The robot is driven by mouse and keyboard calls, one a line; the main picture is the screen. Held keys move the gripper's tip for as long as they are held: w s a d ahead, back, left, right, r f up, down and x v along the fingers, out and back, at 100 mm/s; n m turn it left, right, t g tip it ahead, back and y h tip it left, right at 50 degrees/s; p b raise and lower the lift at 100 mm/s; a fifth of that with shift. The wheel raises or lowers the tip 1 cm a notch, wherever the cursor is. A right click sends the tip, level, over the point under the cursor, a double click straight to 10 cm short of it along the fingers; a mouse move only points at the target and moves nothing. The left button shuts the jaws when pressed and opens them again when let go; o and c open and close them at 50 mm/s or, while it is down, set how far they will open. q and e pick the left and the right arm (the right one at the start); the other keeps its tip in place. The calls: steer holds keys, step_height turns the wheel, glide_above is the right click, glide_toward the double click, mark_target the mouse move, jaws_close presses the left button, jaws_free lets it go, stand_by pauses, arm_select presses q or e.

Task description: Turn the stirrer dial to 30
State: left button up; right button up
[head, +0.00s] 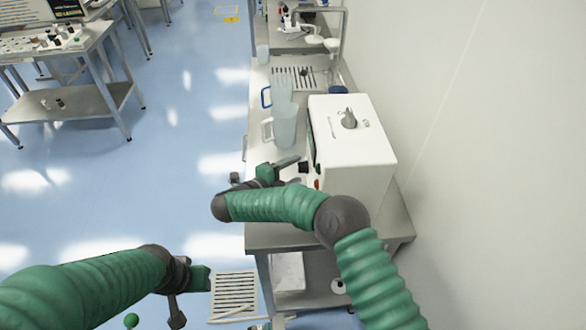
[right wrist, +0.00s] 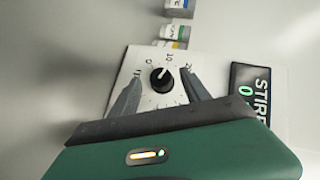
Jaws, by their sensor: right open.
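The stirrer dial (right wrist: 162,78) is a round black knob with a white pointer mark in the right wrist view. It sits on a white panel (right wrist: 145,62) with a printed scale; 0, 10 and 20 are legible around it. My right gripper (right wrist: 160,92) is open, one finger on each side of the dial, apart from it. A dark display (right wrist: 258,88) reading "STIR…" with a green 0 is at the right. In the head view, my right gripper (head: 272,172) is at the left face of a white machine (head: 350,150). My left gripper (head: 185,292) hangs low at the left; its finger gap is unclear.
Clear beakers (head: 284,125) stand on the steel bench (head: 262,235), beyond my right gripper. Small labelled bottles (right wrist: 176,28) are past the panel in the right wrist view. A wall is close on the right. Open blue floor lies to the left, with another table (head: 60,97) farther off.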

steer(key=shift+w+d+f, duration=0.1)
steer(key=shift+w+d, duration=0.15)
steer(key=shift+d, duration=0.4)
steer(key=shift+s+a, duration=0.1)
steer(key=shift+a, duration=0.4)
steer(key=c, duration=0.8)
steer(key=shift+c, duration=1.4)
arm_select(q)
steer(key=shift+d, duration=0.35)
arm_select(e)
steer(key=shift+d, duration=0.15)
jaws_close()
steer(key=shift+f+b, duration=0.2)
steer(key=shift+b, duration=0.2)
steer(key=m+t+h+b, duration=0.1)
steer(key=b, duration=0.2)
steer(key=shift+f+b, duration=0.35)
steer(key=shift+b, duration=0.05)
steer(key=shift+s+r+m+t, duration=0.1)
steer(key=shift+r+m+t, duration=0.05)
steer(key=shift+m+t, duration=0.25)
arm_select(q)
steer(key=x, duration=0.2)
steer(key=s+x, duration=0.1)
steer(key=x, duration=0.1)
steer(key=shift+a+f, duration=0.1)
steer(key=shift+f, duration=0.15)
arm_select(e)
steer(key=shift+r, duration=0.1)
